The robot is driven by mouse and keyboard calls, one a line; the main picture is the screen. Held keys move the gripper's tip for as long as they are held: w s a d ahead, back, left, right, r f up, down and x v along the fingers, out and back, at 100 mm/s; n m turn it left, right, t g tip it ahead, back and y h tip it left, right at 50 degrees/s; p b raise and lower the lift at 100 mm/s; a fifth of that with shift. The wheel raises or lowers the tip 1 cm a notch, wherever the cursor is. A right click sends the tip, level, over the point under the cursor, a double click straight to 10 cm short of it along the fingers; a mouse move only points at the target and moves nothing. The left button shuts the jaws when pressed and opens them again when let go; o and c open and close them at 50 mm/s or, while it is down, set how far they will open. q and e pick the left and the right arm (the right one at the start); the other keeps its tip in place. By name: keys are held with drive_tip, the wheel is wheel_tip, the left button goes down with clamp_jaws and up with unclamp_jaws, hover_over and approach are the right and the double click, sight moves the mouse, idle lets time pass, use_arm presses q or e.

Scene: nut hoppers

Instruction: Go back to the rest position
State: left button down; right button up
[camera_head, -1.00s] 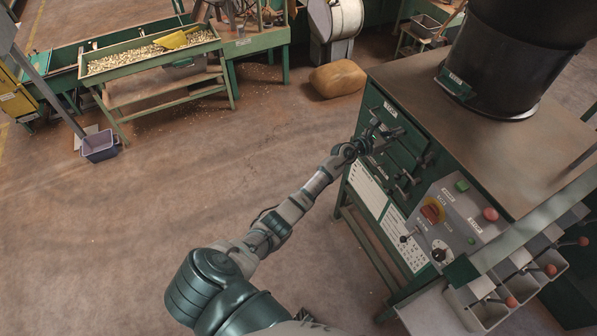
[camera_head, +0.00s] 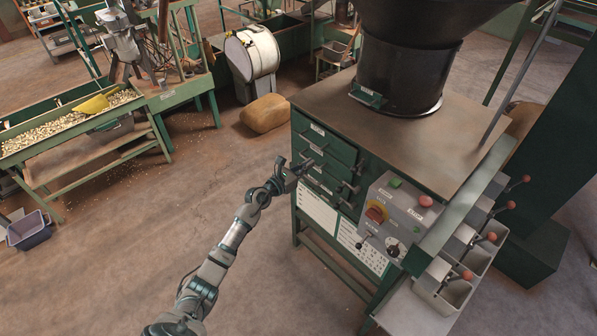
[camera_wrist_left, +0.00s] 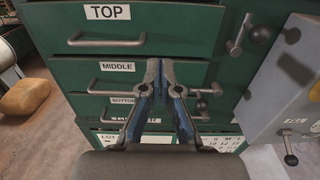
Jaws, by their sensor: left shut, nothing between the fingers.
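My left gripper (camera_head: 300,168) is shut and empty in front of the drawer side of the green cabinet (camera_head: 307,217). In the left wrist view my left gripper (camera_wrist_left: 161,66) shows its fingers together, before the drawer marked MIDDLE (camera_wrist_left: 187,74). That drawer, the drawer marked TOP (camera_wrist_left: 188,28) above it and the one marked BOTTOM below all look closed. The fingers hide part of the middle and bottom drawer fronts. I cannot tell whether the fingertips touch the cabinet. My right gripper is in neither view.
A control panel (camera_head: 392,215) with knobs and levers sits right of the drawers. A black hopper (camera_head: 408,75) stands on the cabinet top. A tan sack (camera_head: 265,114) lies on the floor behind. A nut trough (camera_head: 60,140) stands at the left.

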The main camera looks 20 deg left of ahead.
use_arm(q)
drive_tip(key=s+a+f+n+g+y, duration=0.15)
drive_tip(key=s+f+n, duration=0.6)
drive_tip(key=f, duration=0.75)
drive_tip(key=s+a+f+n+g+y, duration=0.1)
drive_tip(key=s+f+n+g+y, duration=0.15)
drive_tip(key=s+f+n, duration=0.85)
drive_tip(key=s+a+f+n+g+y, duration=0.1)
drive_tip(key=s+f+n+y, duration=0.35)
drive_tip(key=f, duration=1.35)
drive_tip(key=s+d+f+n+g+h, duration=0.1)
drive_tip(key=s+f+n+g, duration=0.3)
drive_tip(key=s+f+n, duration=0.7)
drive_tip(key=s+d+f+n+g, duration=0.1)
drive_tip(key=s+f+g, duration=0.1)
drive_tip(key=s, duration=0.8)
drive_tip(key=s+d+f+n+g, duration=0.1)
drive_tip(key=s+f, duration=0.3)
drive_tip(key=s, duration=0.6)
drive_tip(key=s+d+f+n+g, duration=0.2)
drive_tip(key=s+d+f+g, duration=0.1)
drive_tip(key=s, duration=0.7)
drive_tip(key=shift+d+f+g, duration=0.2)
drive_tip(key=shift+g, duration=0.1)
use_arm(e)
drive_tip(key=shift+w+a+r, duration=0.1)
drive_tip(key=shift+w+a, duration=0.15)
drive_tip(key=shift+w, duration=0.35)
